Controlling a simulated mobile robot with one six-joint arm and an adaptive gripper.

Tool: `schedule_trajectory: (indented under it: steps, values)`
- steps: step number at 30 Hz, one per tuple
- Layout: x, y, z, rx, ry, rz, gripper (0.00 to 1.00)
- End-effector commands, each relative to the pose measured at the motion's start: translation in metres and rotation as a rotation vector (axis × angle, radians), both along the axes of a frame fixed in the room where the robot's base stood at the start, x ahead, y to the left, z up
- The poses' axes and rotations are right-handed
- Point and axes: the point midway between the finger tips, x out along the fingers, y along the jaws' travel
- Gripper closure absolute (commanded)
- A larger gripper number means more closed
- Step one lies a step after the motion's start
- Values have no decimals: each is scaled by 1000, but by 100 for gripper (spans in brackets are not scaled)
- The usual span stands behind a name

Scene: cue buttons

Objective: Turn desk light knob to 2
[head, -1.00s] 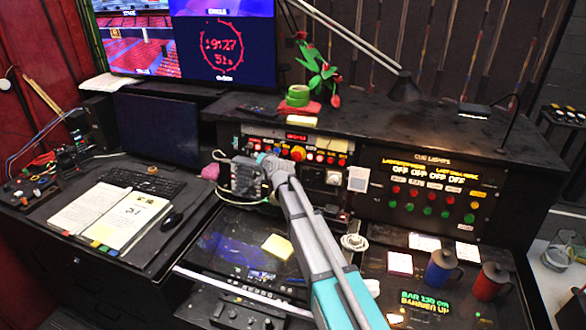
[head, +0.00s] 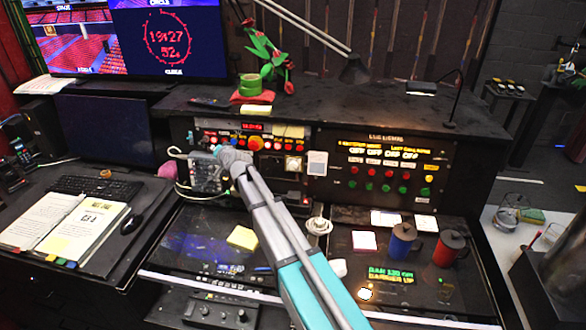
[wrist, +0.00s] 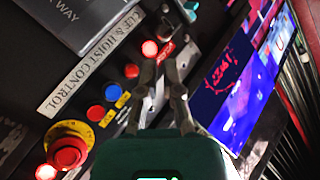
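I cannot make out a knob labelled desk light in either view. A small round dial (head: 293,163) sits on the dark control panel (head: 320,190), right of my arm; its marks are too small to read. My gripper (wrist: 160,72) shows in the wrist view with its two fingertips close together in front of a row of lit buttons. I see nothing clearly held, and whether the fingers touch is unclear. In the head view my wrist is in front of the panel's left part, and the fingertips cannot be made out there.
Cue light buttons (head: 388,180) are on the right panel. Blue (head: 402,241) and red (head: 449,248) mugs and a yellow note (head: 242,237) lie on the desk.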

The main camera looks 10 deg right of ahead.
Motion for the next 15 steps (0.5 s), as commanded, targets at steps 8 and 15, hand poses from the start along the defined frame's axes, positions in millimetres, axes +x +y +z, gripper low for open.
schedule_trajectory:
  steps: [8,15]
  values:
    - [-10,-9,-13,-48,6,-12,33]
    - [-31,-33,-40,-167,17,-51,19]
